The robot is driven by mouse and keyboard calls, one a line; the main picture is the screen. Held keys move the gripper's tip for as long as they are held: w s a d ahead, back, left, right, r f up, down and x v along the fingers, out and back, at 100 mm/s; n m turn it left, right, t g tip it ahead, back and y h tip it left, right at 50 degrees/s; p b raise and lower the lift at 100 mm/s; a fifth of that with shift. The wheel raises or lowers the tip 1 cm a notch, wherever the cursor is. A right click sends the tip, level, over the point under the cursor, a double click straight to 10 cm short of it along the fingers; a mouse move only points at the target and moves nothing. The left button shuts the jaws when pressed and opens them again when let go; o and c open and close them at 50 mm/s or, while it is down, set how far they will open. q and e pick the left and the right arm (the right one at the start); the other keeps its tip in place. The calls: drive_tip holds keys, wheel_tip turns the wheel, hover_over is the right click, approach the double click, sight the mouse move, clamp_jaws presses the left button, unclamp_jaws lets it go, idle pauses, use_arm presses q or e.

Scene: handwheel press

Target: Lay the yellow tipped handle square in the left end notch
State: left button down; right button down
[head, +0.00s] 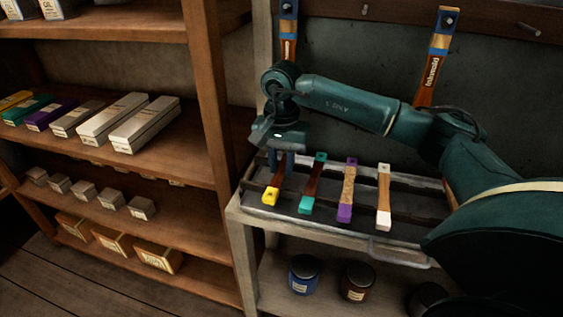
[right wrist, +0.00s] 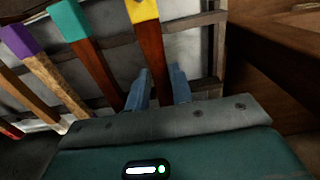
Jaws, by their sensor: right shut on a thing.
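The yellow tipped handle has a yellow end block (head: 270,196) and a dark brown wooden shaft. It is at the left end of the tray, left of the teal tipped handle (head: 306,204). My right gripper (head: 283,160) is shut on its shaft from above; in the right wrist view the shaft (right wrist: 150,50) passes between the two blue-grey fingers (right wrist: 163,82). Its near end is hidden by the gripper there. The left end notch is hidden under the handle and fingers, so I cannot tell whether the handle is seated. My left gripper is not in view.
A purple tipped handle (head: 345,212) and a white tipped handle (head: 383,210) lie across the rails of the metal tray (head: 325,233). A shelf post (head: 222,130) stands close on the left. Brushes (head: 428,80) hang behind; jars (head: 304,274) stand below.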

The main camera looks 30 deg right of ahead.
drive_tip(key=c, duration=1.1)
unclamp_jaws()
drive_tip(key=shift+c, duration=0.2)
drive_tip(key=o, duration=0.4)
drive_tip(key=shift+r+p, duration=2.4)
drive_tip(key=shift+r, duration=1.15)
drive_tip(key=shift+f, duration=0.1)
